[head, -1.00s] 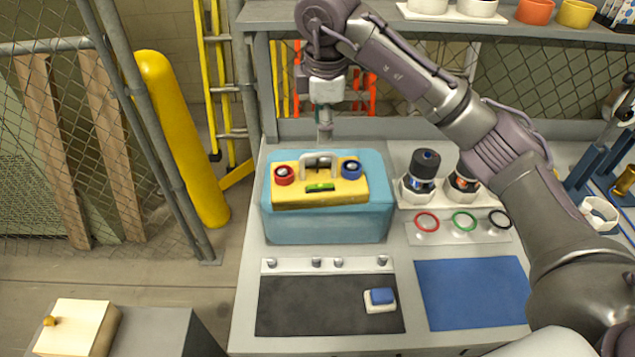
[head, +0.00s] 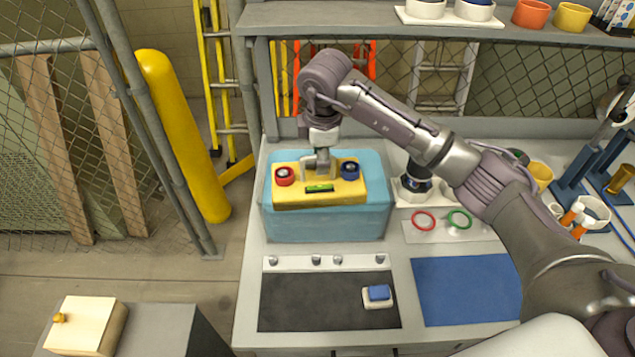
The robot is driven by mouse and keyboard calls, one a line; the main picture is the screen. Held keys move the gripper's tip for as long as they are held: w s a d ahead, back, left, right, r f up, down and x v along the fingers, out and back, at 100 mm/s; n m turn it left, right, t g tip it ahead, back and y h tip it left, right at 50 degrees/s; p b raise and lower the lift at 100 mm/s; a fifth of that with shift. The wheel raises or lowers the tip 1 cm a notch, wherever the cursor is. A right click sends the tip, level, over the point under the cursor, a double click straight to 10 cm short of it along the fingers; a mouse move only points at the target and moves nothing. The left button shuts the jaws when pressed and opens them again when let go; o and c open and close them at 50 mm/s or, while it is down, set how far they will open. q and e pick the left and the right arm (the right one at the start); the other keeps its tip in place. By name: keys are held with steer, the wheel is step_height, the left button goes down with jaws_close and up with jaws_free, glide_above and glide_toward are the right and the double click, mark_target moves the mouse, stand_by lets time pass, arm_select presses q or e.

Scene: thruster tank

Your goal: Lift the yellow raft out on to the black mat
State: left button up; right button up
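The yellow raft (head: 290,199) sits in the top of the light blue tank (head: 325,226). It carries a red round thruster (head: 284,176), a blue round thruster (head: 349,171), a green level and a grey handle in the middle. My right gripper (head: 318,166) is down at the handle, pointing downward. It hides much of the handle, and its fingers are too small and overlapped to tell whether they are shut on it. The black mat (head: 310,302) lies in front of the tank. My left gripper is not in view.
A blue-and-white block (head: 378,294) stands on the mat's right part; the mat's left and middle are clear. A strip with several metal knobs (head: 316,261) runs along its back edge. A blue mat (head: 466,290) lies to the right. A shelf (head: 380,20) spans above.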

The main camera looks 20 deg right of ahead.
jaws_close()
steer(key=shift+r, duration=0.15)
steer(key=shift+r, duration=0.3)
step_height(320, 180, up, 10)
steer(key=shift+f+b, duration=0.2)
steer(key=shift+b, duration=1)
step_height(320, 180, up, 9)
steer(key=p, duration=0.6)
steer(key=shift+f, duration=0.2)
stand_by(0.6)
